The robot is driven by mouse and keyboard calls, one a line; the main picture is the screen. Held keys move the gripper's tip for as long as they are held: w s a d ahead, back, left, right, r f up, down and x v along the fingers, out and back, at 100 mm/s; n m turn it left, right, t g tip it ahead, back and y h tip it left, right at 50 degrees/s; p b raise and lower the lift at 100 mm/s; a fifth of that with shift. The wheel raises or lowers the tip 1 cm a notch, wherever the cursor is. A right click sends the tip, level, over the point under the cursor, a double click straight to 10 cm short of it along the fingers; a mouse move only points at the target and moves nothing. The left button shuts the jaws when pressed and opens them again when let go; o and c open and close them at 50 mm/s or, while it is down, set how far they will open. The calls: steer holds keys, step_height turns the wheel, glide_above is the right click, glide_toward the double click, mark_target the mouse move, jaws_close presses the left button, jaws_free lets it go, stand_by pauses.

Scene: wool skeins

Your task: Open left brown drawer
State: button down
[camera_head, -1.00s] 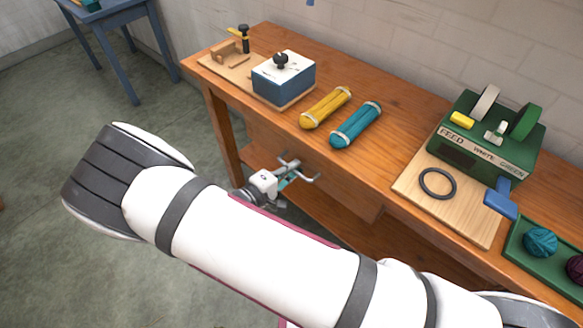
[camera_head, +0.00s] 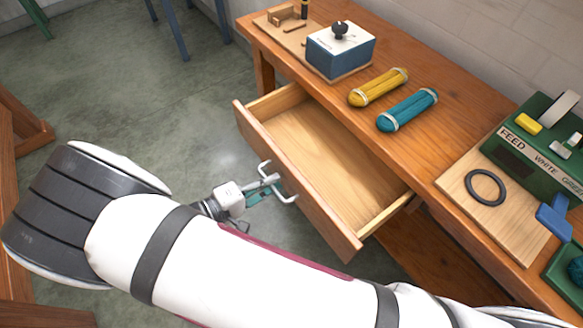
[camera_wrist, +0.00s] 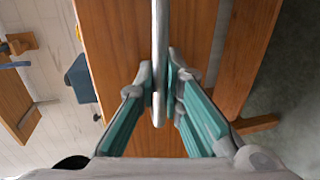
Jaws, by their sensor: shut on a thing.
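The brown drawer (camera_head: 322,147) stands pulled well out of the wooden table in the head view, and its inside is bare and empty. Its front carries a silver bar handle (camera_head: 287,193). My gripper (camera_head: 270,186) is at the handle, outside the drawer front. In the wrist view my gripper (camera_wrist: 166,88) has its fingers shut on the handle (camera_wrist: 160,45), which runs up between them. The drawer's wooden front fills much of the wrist view behind the handle.
On the tabletop (camera_head: 455,113) are a blue and white box (camera_head: 341,52), a yellow skein (camera_head: 378,88), a teal skein (camera_head: 407,110), a black ring (camera_head: 486,187) on a board and a green feed machine (camera_head: 540,150). Grey floor (camera_head: 180,140) lies open before the drawer.

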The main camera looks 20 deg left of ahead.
steer(key=shift+f+v, duration=0.15)
steer(key=shift+v, duration=0.55)
steer(key=shift+f+v, duration=0.15)
steer(key=shift+v, duration=0.5)
steer(key=c, duration=1.7)
jaws_free()
